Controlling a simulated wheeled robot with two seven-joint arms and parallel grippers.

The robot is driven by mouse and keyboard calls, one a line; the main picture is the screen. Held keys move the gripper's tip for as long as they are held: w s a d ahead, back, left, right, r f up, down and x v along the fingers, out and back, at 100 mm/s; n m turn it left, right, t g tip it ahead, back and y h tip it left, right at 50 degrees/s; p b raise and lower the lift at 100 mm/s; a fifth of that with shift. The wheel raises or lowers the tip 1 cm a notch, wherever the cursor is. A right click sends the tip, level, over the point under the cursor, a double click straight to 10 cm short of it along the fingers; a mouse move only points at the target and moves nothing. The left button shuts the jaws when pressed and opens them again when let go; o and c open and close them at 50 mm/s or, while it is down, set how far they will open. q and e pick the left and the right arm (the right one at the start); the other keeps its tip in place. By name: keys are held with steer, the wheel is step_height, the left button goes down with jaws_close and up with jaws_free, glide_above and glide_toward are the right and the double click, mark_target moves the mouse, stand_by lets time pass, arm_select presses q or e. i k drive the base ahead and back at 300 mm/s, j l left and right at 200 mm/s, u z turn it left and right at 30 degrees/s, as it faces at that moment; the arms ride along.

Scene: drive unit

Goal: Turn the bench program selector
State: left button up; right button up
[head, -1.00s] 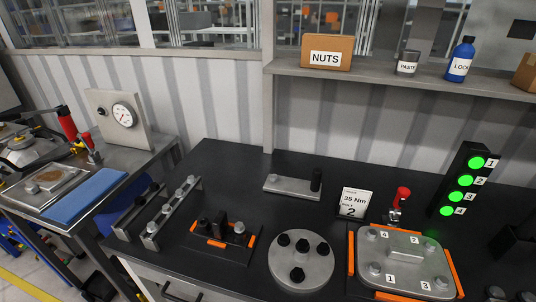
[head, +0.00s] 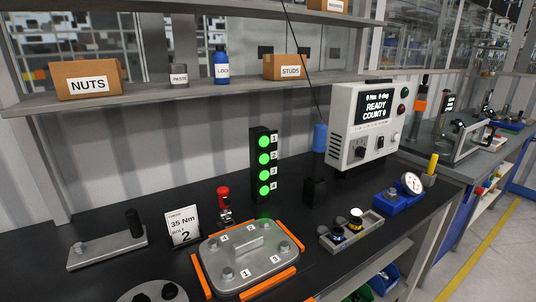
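A white control box (head: 366,122) stands at the back right of the black bench in the head view. Which way the selector points is too small to tell. Neither of my grippers is in view.
A metal plate in an orange-edged fixture (head: 248,258) lies in front of a light tower (head: 264,165) with green lamps lit. A grey tray (head: 351,230) and a blue block with a dial gauge (head: 398,196) sit right of it. A shelf (head: 200,97) overhangs the bench's back.

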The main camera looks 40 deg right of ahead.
mark_target(361, 152)
steer(key=z, duration=2.05)
steer(key=i+l, duration=0.25)
steer(key=l, duration=0.15)
steer(key=i+l, duration=0.2)
steer(key=l, duration=0.2)
steer(key=i+l, duration=0.25)
steer(key=l, duration=0.15)
steer(key=i+l, duration=0.2)
steer(key=l, duration=0.25)
steer(key=i+l, duration=0.25)
steer(key=l, duration=0.15)
steer(key=u, duration=0.05)
